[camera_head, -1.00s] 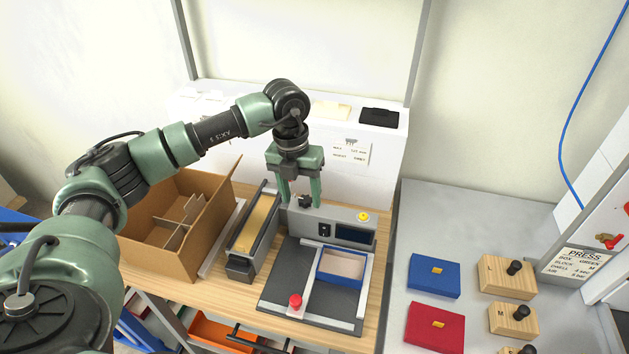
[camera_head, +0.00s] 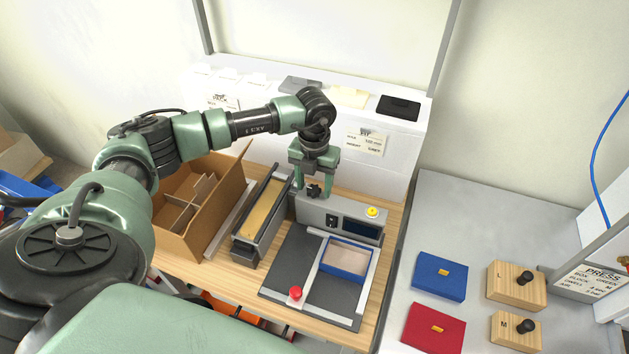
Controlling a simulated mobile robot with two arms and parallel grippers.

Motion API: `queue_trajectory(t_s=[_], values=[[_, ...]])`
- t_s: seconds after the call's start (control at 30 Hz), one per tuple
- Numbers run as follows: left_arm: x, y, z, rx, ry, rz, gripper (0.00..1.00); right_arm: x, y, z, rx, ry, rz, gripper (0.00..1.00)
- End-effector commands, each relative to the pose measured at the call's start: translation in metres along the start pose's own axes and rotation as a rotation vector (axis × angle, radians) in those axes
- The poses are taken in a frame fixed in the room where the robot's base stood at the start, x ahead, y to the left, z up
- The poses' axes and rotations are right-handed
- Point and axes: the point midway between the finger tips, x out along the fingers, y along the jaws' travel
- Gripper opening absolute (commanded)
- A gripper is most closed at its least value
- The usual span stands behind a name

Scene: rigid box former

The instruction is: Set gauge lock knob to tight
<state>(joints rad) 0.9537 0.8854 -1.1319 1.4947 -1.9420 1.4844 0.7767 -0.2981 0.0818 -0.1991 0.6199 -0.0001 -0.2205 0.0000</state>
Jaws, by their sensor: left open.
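The gauge lock knob (camera_head: 314,192) is a small black knob at the left back end of the grey gauge housing (camera_head: 309,208) on the wooden bench. My left gripper (camera_head: 315,188) points down over it, fingers apart, one on each side of the knob in this view. I cannot tell whether either finger touches it. The knob is partly hidden and small, so its setting is not readable. My right gripper is not in view.
An open cardboard box (camera_head: 218,207) with dividers and a long tray (camera_head: 250,238) stand left of the gauge. In front lies a dark plate with a red button (camera_head: 295,293) and a blue box (camera_head: 347,256). Blue and red boxes and wooden blocks lie on the grey table (camera_head: 392,310).

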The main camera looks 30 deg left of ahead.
Motion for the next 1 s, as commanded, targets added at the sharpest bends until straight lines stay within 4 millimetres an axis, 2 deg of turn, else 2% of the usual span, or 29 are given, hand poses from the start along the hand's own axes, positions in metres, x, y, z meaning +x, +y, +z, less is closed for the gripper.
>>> queue_trajectory(t_s=[0.03, 0.1, 0.2, 0.27, 0.4, 0.43, 0.77, 1.0], values=[[0.001, 0.000, 0.000, 0.000, 0.000, 0.000, 0.55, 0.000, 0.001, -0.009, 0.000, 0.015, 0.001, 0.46], [0.001, 0.000, 0.000, 0.000, 0.000, 0.000, 0.55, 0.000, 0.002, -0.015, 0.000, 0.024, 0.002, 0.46], [0.001, 0.000, 0.000, 0.000, 0.000, 0.000, 0.55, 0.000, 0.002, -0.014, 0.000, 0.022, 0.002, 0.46], [0.001, 0.000, 0.000, 0.000, 0.000, 0.000, 0.42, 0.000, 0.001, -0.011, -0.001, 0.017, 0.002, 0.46], [0.001, 0.000, 0.000, 0.000, 0.000, 0.000, 0.03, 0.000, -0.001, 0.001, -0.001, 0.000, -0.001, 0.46], [0.001, 0.000, 0.000, 0.000, 0.000, 0.000, 0.00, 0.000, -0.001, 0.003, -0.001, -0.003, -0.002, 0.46], [0.003, 0.000, 0.000, 0.043, -0.001, 0.000, 0.00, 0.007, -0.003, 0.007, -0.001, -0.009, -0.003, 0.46], [0.005, 0.000, 0.001, 0.185, -0.003, -0.001, 0.00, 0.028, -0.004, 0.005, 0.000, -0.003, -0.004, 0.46]])
